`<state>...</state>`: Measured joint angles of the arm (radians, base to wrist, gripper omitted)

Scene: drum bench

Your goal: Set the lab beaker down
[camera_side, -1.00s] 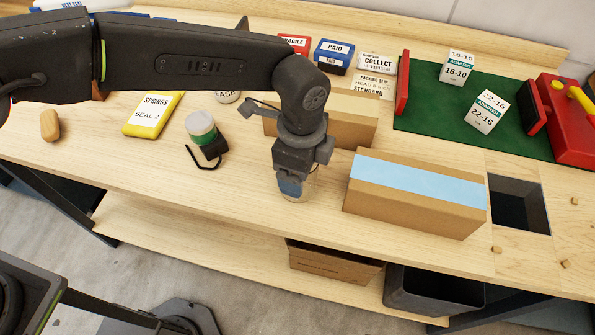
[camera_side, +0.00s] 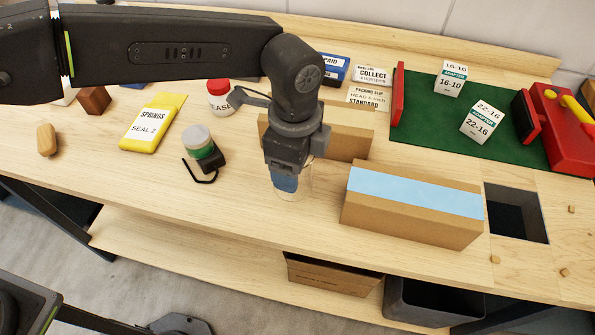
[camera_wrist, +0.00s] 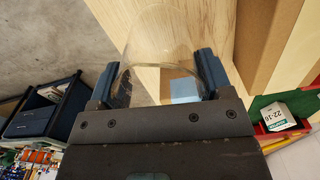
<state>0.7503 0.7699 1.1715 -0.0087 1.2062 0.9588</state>
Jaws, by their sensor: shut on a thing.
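The lab beaker (camera_side: 293,190) is a clear glass vessel on or just above the wooden bench, left of the cardboard box with a blue strip. My gripper (camera_side: 285,181) points down over it and hides most of it in the side view. In the wrist view the clear beaker (camera_wrist: 160,40) stands between the two blue fingers of my gripper (camera_wrist: 162,80), which are shut on it. Whether its base touches the bench cannot be told.
A cardboard box with a blue strip (camera_side: 415,203) stands close on the right, another box (camera_side: 345,135) behind. A square opening (camera_side: 516,213) is far right. Bench front is clear.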

